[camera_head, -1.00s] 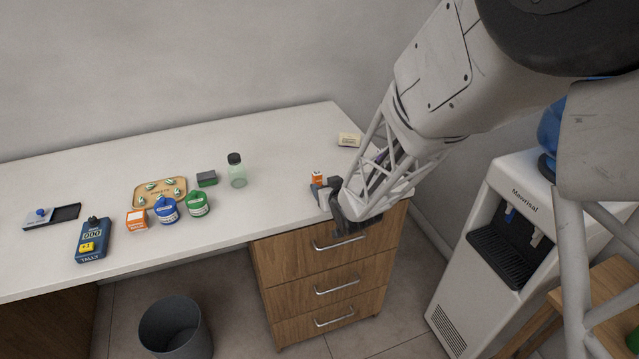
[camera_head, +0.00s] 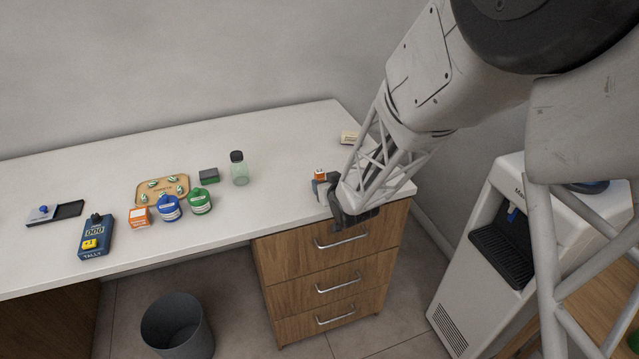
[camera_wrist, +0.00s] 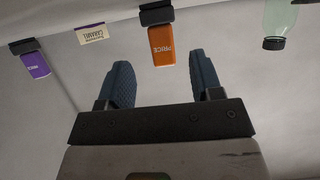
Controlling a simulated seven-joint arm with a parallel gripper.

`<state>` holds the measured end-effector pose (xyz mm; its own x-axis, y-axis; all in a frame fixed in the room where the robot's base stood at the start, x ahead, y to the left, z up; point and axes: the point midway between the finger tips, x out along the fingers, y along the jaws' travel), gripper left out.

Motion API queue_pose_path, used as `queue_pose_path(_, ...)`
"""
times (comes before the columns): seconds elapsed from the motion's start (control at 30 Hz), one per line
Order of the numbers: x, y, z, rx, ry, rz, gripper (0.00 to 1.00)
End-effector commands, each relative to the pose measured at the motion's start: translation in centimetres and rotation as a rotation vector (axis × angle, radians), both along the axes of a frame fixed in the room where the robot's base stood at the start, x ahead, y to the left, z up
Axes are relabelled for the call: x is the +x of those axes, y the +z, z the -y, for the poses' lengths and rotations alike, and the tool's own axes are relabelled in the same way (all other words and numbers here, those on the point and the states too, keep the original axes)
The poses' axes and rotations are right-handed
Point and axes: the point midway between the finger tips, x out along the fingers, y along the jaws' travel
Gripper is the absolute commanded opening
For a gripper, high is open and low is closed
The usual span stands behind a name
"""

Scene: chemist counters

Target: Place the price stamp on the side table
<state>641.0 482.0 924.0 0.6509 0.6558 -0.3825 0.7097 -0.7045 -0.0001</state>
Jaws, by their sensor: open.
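The orange price stamp (camera_wrist: 162,46), lettered PRICE and with a black end (camera_wrist: 156,14), is on the white counter in the wrist view. Its orange part also shows in the head view (camera_head: 320,175), just beyond my gripper (camera_head: 330,192). In the wrist view my gripper (camera_wrist: 160,70) is open. Its blue-grey fingers point toward the stamp, which lies between their lines and just ahead of the tips, apart from both. A wooden table (camera_head: 590,308), seemingly the side table, shows partly at the lower right, behind my arm.
A purple stamp (camera_wrist: 36,64) and a caramel box (camera_wrist: 92,34) stand near the price stamp. A green bottle (camera_head: 239,170), a tray (camera_head: 142,198) and a blue tally device (camera_head: 96,240) are farther left. A water dispenser (camera_head: 465,310) stands right of the drawers; a bin (camera_head: 178,325) is below.

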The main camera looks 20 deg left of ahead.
Motion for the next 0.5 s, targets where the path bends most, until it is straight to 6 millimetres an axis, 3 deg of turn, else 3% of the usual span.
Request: queue_pose_path(0.5,1.1,-0.6,-1.3,-0.001,0.000,-0.001,0.60)
